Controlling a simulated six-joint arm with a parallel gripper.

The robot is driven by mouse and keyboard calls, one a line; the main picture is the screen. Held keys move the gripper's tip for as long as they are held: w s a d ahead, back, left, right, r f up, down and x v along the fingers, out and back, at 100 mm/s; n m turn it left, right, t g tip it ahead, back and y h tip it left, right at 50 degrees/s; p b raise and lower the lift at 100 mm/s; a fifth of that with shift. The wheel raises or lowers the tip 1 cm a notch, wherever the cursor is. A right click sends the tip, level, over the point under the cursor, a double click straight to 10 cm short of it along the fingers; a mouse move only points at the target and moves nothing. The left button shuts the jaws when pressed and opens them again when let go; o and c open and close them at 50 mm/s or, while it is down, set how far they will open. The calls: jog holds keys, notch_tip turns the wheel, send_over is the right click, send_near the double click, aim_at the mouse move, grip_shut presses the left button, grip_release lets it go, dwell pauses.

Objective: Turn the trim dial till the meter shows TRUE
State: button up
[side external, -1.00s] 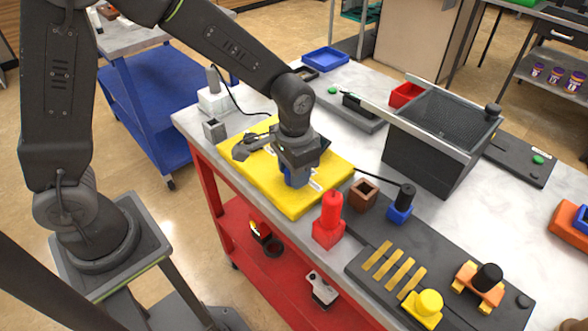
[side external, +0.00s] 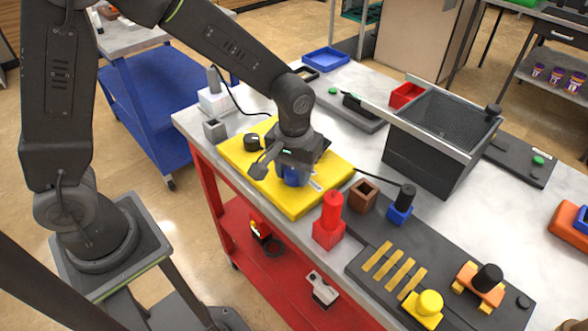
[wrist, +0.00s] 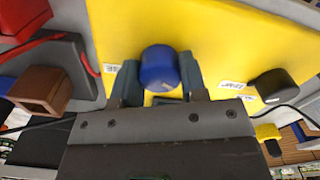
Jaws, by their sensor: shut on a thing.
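A yellow panel (side external: 318,201) lies on the bench in the side external view, and it fills much of the wrist view (wrist: 225,35). A blue dial (wrist: 158,67) stands on it between the two fingers of my gripper (wrist: 160,80), which is shut on the dial. In the side view the gripper (side external: 291,172) points down over the panel, with the blue dial (side external: 293,179) partly showing below it. A black dial (wrist: 273,85) stands apart on the same panel, also in the side view (side external: 252,142). Small white labels on the panel are too small to read surely. No meter reading is legible.
A red post (side external: 329,222), a brown hollow block (side external: 363,194) and a blue block with a black peg (side external: 400,204) stand right of the panel. A dark basket (side external: 440,135) is behind them. A grey block (side external: 214,130) sits at the bench's left edge.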

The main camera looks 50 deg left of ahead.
aim_at(294, 170)
dwell(0.3)
jog(key=o, duration=0.9)
notch_tip(294, 170, up, 14)
jog(key=shift+f, duration=0.1)
jog(key=s+a+r+m+t, duration=0.1)
jog(key=s+a+t, duration=0.1)
jog(key=s, duration=0.3)
jog(key=s+a+r+m+t, duration=0.1)
jog(key=s+a+m, duration=0.1)
jog(key=s, duration=0.3)
jog(key=s+a+r+m+t, duration=0.1)
jog(key=s+a+t, duration=0.1)
jog(key=s+a, duration=0.2)
jog(key=shift+s+a+t, duration=0.3)
jog(key=shift+s, duration=0.35)
